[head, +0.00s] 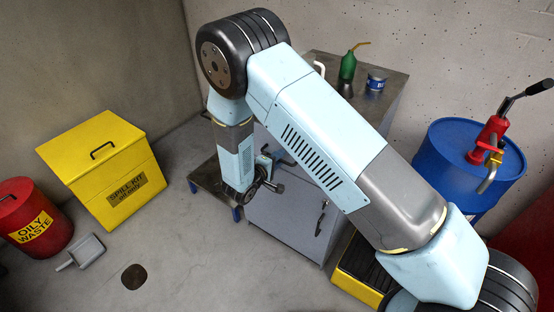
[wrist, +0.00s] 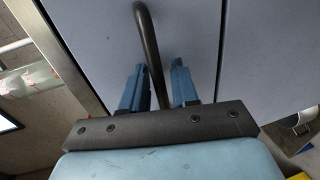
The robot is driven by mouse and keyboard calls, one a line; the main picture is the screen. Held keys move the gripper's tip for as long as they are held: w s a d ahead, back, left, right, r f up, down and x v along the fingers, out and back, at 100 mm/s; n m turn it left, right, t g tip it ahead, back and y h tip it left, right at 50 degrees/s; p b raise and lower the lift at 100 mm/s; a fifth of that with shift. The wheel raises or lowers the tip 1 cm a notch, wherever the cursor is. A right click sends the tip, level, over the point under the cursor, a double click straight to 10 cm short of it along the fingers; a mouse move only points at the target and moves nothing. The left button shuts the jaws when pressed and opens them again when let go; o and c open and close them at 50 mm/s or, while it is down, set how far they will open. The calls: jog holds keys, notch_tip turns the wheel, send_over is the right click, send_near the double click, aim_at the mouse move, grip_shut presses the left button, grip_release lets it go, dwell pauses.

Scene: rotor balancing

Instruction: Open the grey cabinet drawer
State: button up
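The grey cabinet (head: 286,222) stands against the back wall in the head view, partly hidden behind my arm. In the wrist view a pale grey front panel (wrist: 95,40) carries a dark curved bar handle (wrist: 150,45). The drawer looks shut, with only a thin dark seam beside this panel. My gripper (wrist: 158,80) is open, with its blue fingers on either side of the handle. The handle runs between them, nearer the left finger, with a gap to the right finger. In the head view my gripper (head: 268,175) is at the cabinet's upper front, and the handle there is mostly hidden.
A lower door handle (head: 321,218) is on the cabinet front. A green oil can (head: 348,67) and blue tin (head: 377,80) stand on top. A blue drum (head: 455,165) is to the right. A yellow spill-kit box (head: 112,165) and red bin (head: 35,215) are left.

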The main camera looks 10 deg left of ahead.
grip_shut()
dwell(0.5)
jog(key=shift+s, duration=0.1)
jog(key=f+v, duration=0.3)
jog(key=v, duration=1.1)
jog(key=s+f+v, duration=0.1)
jog(key=f+v, duration=0.1)
jog(key=v, duration=1.1)
jog(key=shift+s+a+f, duration=0.3)
jog(key=shift+s+f, duration=0.1)
jog(key=shift+s, duration=0.05)
grip_release()
jog(key=shift+w, duration=0.1)
